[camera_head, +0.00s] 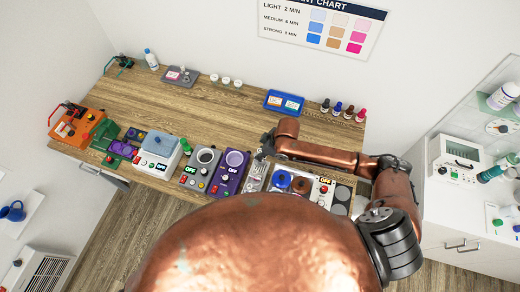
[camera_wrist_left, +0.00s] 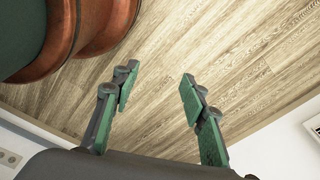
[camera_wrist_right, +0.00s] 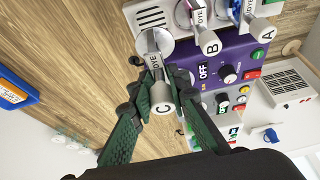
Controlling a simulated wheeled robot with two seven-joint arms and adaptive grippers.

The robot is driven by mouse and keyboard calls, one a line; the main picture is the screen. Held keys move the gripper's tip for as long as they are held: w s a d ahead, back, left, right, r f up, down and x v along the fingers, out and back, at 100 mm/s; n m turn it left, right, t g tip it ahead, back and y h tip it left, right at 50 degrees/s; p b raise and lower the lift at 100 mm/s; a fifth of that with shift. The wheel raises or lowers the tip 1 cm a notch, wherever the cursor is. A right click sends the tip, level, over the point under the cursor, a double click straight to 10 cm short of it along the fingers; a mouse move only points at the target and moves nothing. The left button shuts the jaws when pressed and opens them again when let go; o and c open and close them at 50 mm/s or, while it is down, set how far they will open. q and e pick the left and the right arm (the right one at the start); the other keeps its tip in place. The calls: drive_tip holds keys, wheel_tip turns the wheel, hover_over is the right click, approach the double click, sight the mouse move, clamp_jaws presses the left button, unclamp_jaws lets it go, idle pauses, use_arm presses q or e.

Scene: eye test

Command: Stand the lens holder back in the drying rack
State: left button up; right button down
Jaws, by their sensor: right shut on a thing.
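My right gripper (camera_wrist_right: 157,88) is shut on a pale lens holder marked C (camera_wrist_right: 162,107), around its stem. Its far end is over or at a light slotted plate (camera_wrist_right: 152,18), which looks like part of the drying rack; I cannot tell if it touches. Two similar holders, B (camera_wrist_right: 209,42) and A (camera_wrist_right: 260,28), are to the right of it. In the head view, my right gripper (camera_head: 264,149) is above the light rack area (camera_head: 254,182), where the holder is too small to make out. My left gripper (camera_wrist_left: 156,92) is open and empty above the floor, outside the head view.
A purple unit (camera_head: 231,172) marked OFF stands to the left of the rack. A white unit with blue and brown wells (camera_head: 297,184) stands to the right. A blue tray (camera_head: 284,101) and several small bottles are at the back. The table's (camera_head: 190,105) middle is clear.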

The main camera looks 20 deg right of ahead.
sight(261, 162)
drive_tip(key=shift+f+b, duration=0.7)
drive_tip(key=shift+b, duration=0.2)
wheel_tip(261, 162, down, 2)
drive_tip(key=b, duration=0.2)
drive_tip(key=shift+f+b, duration=0.15)
drive_tip(key=shift+b, duration=0.2)
use_arm(q)
drive_tip(key=shift+s+d+f, duration=0.1)
drive_tip(key=shift+s+f, duration=0.15)
drive_tip(key=shift+f, duration=0.9)
drive_tip(key=shift+s+f, duration=0.25)
drive_tip(key=shift+f, duration=0.9)
use_arm(e)
drive_tip(key=shift+f, duration=1.2)
use_arm(q)
drive_tip(key=shift+r+p, duration=0.45)
drive_tip(key=shift+r, duration=0.05)
use_arm(e)
drive_tip(key=shift+s+f, duration=0.1)
drive_tip(key=shift+f, duration=0.25)
drive_tip(key=c, duration=1.7)
unclamp_jaws()
drive_tip(key=shift+c, duration=0.2)
drive_tip(key=o, duration=0.3)
